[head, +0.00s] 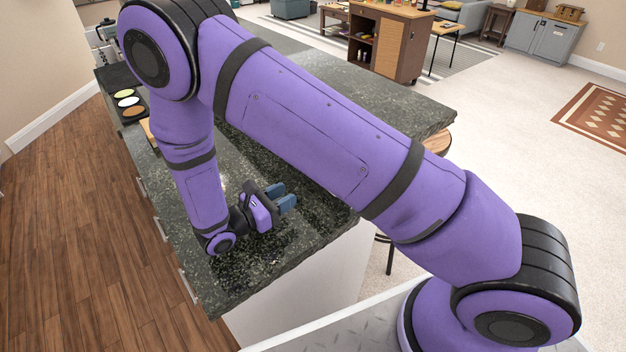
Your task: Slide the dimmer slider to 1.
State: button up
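I cannot make out a dimmer slider in the head view; my arm covers much of the counter. My gripper (286,197) is over the near part of the dark speckled counter (255,262), its two blue fingers pointing right. The fingers appear close together, but the angle does not show whether there is a gap between them. I see nothing held in them. I cannot tell how far the gripper is above the counter top.
A black panel with several coloured discs (128,102) lies at the counter's far left end. A round wooden stool (437,142) stands at its right side. Wooden floor (70,225) is clear to the left. A brown cabinet (385,45) stands farther back.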

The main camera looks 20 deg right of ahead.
jog(key=x, duration=0.9)
jog(key=shift+d, duration=0.25)
jog(key=shift+w, duration=0.1)
grip_shut()
